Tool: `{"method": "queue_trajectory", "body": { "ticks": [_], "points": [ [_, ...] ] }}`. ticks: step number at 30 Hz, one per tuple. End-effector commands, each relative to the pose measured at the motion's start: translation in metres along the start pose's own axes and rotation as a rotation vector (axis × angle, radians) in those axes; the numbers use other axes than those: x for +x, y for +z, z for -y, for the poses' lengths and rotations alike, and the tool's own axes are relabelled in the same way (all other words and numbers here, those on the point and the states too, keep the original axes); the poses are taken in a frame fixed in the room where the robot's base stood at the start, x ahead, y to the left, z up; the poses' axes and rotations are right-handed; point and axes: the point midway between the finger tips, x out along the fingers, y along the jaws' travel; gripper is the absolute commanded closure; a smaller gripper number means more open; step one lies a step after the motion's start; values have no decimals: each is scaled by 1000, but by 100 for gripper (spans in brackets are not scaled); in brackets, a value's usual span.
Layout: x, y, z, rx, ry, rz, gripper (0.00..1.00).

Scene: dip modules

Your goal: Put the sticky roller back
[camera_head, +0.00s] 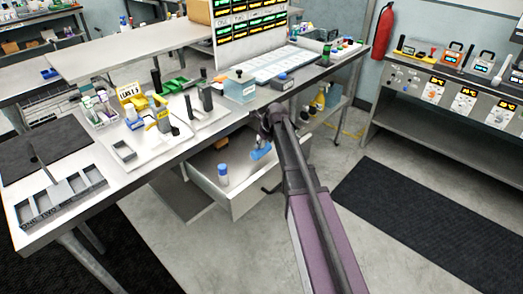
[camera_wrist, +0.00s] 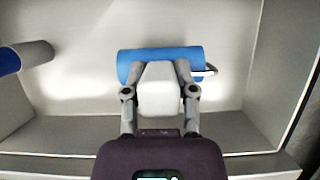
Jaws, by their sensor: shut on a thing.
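The sticky roller, a blue cylinder (camera_wrist: 160,55) with a thin metal wire at its right end, lies across my fingertips in the wrist view. My gripper (camera_wrist: 158,70) is shut on it. The fingers hide part of the cylinder. In the head view the blue roller (camera_head: 261,152) shows just below my gripper, over the open drawer (camera_head: 247,200). The drawer is pulled out from under the workbench. I cannot tell whether the roller touches the drawer floor.
The workbench (camera_head: 115,195) above carries racks, tools and a clear blue box (camera_head: 240,90). Open floor lies to the right.

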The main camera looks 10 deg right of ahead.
Motion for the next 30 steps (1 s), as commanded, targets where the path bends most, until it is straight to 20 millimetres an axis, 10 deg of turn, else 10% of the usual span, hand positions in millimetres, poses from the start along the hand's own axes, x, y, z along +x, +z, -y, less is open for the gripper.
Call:
{"method": "queue_trajectory", "body": {
  "ticks": [29, 30],
  "points": [
    [34, -15, 0, 0, 0, 0, 100],
    [34, -15, 0, 0, 0, 0, 61]
  ]
}}
